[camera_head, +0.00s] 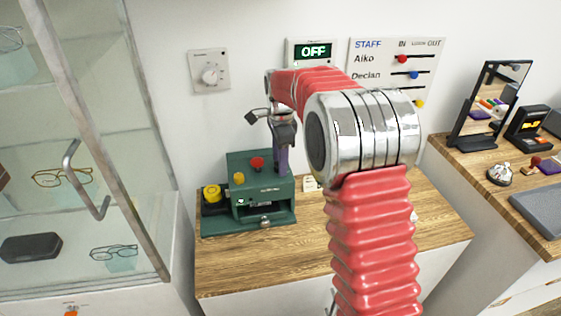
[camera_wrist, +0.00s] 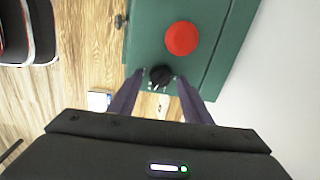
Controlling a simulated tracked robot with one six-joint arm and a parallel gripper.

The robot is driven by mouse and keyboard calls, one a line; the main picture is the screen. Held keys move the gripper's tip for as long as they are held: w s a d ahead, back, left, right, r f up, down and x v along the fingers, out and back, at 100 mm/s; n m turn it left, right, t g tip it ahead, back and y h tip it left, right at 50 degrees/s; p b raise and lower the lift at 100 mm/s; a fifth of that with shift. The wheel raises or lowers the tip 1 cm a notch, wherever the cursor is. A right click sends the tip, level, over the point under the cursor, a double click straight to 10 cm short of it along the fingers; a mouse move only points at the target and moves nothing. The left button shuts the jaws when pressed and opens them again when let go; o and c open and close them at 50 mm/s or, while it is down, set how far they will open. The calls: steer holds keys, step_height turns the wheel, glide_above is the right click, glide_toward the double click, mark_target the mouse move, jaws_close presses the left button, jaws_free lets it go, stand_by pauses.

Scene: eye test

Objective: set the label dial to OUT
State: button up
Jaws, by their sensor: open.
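A green machine (camera_head: 250,164) stands on the wooden counter, with a red button and yellow parts on it. In the wrist view, a small black round knob (camera_wrist: 160,73) sits on its green top beside the red button (camera_wrist: 182,39). I take this knob for the label dial; its setting is not readable. My gripper (camera_head: 282,172) is over the machine's right side, pointing down. In the wrist view, my gripper (camera_wrist: 159,77) is open, its purple fingers on either side of the knob. I cannot tell whether they touch it. The head view hides the knob.
A wall plate with a knob (camera_head: 210,76), a display (camera_head: 312,50) reading OFF and a STAFF board (camera_head: 385,88) with IN and OUT sliders are behind. A glass cabinet (camera_head: 95,120) stands left. A second counter (camera_head: 490,160) with a mirror is right.

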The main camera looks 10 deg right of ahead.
steer(key=shift+f, duration=0.35)
steer(key=shift+c, duration=0.2)
steer(key=c, duration=0.9)
steer(key=shift+d, duration=0.15)
steer(key=shift+c, duration=0.5)
